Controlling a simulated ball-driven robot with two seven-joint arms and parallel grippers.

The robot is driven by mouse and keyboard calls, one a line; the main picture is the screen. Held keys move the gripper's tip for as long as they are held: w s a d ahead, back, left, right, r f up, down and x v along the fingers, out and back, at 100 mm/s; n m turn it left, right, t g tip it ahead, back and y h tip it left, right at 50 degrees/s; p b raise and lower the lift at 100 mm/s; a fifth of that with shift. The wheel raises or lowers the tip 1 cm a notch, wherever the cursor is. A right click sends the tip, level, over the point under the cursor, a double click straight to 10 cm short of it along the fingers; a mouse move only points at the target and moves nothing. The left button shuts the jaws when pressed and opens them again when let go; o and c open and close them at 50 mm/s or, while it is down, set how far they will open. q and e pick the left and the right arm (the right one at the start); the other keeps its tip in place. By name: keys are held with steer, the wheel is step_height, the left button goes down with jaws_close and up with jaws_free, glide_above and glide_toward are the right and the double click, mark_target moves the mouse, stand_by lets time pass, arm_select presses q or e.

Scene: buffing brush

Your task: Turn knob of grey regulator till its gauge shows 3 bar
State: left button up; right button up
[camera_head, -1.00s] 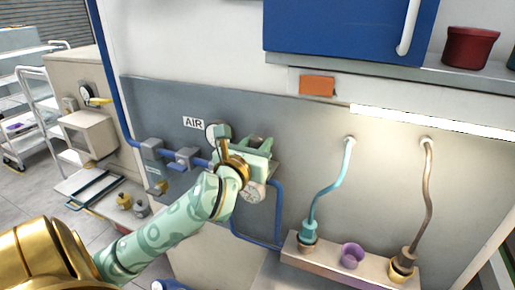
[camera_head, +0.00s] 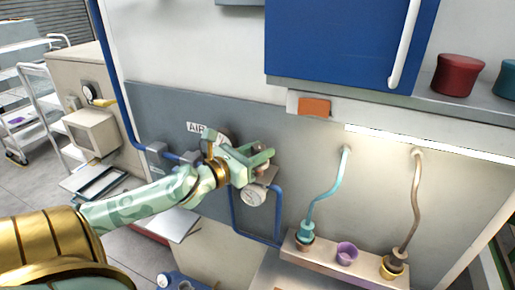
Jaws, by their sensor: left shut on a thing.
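My left gripper (camera_head: 256,165) reaches in from the left at the AIR panel, its jaws shut on the regulator's knob, which the fingers mostly hide. The grey regulator is largely hidden behind the gripper; a small part of its body shows at the right (camera_head: 268,176). A round white-faced gauge (camera_head: 253,195) sits just below the gripper. Its needle and reading are too small to tell. My right gripper is not in view.
The blue air pipe (camera_head: 233,212) loops below the regulator. A grey valve block (camera_head: 156,155) sits on the pipe at the left.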

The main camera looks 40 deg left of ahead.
arm_select(q)
steer(key=o, duration=0.7)
steer(key=shift+w, duration=0.1)
steer(key=s, duration=0.5)
steer(key=s+a, duration=0.1)
steer(key=s, duration=0.4)
steer(key=s+a, duration=0.1)
steer(key=s, duration=0.5)
steer(key=shift+a, duration=0.15)
